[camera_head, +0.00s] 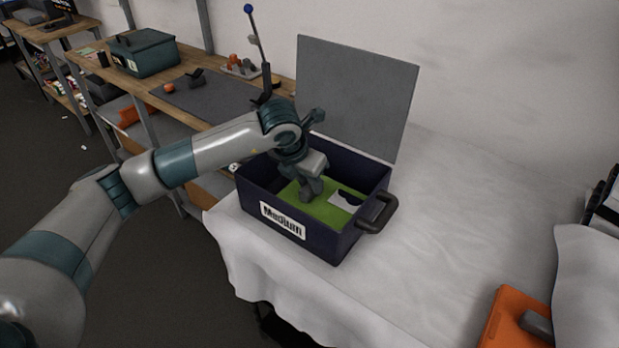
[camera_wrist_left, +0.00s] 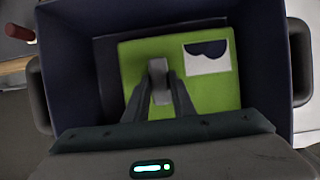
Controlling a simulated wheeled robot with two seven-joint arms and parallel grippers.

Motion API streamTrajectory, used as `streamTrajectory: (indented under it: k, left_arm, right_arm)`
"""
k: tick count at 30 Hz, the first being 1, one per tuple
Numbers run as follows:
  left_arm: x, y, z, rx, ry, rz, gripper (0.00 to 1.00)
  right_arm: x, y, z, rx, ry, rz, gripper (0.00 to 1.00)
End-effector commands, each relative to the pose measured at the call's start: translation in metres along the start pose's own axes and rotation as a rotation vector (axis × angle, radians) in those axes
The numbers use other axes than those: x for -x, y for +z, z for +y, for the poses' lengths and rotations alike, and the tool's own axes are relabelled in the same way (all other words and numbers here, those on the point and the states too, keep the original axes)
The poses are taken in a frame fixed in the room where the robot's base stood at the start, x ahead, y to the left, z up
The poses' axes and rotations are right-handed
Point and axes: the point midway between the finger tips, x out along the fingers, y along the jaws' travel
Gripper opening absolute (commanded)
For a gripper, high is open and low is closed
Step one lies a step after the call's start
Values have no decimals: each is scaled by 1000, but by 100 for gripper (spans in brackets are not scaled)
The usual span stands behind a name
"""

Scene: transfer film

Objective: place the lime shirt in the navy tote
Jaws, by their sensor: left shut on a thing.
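The navy tote (camera_head: 335,246) stands open on the white-covered table, with a "Medium" label on its front and its grey lid (camera_head: 357,95) raised behind. The lime shirt (camera_head: 327,212) is a flat folded piece with a white and dark patch, inside the tote's walls. In the left wrist view the lime shirt (camera_wrist_left: 205,97) lies over a dark surface; whether it touches the bottom is unclear. My left gripper (camera_head: 312,196) reaches down into the tote. In the left wrist view its fingers (camera_wrist_left: 160,88) are shut on a grey tab on the shirt. My right gripper is not seen.
An orange folded item (camera_head: 508,325) with a grey block lies at the front right of the table. The cloth (camera_head: 460,190) right of the tote is clear. A wooden bench with a green box (camera_head: 145,52) stands at the back left.

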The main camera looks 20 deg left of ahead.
Motion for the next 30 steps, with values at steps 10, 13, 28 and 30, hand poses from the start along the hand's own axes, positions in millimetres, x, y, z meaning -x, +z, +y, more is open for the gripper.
streamTrajectory:
  k: [10, 13, 28, 30]
  left_arm:
    - [-2, 0, 0, 0, 1, 0, 30]
    - [-2, 0, 0, 0, 1, 0, 42]
    - [8, 1, 1, 0, 2, -3, 42]
    - [16, 1, 0, -1, 0, -4, 42]
  right_arm:
    - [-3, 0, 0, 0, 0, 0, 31]
    - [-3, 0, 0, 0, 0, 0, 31]
    - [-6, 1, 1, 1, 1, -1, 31]
    - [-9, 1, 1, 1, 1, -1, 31]
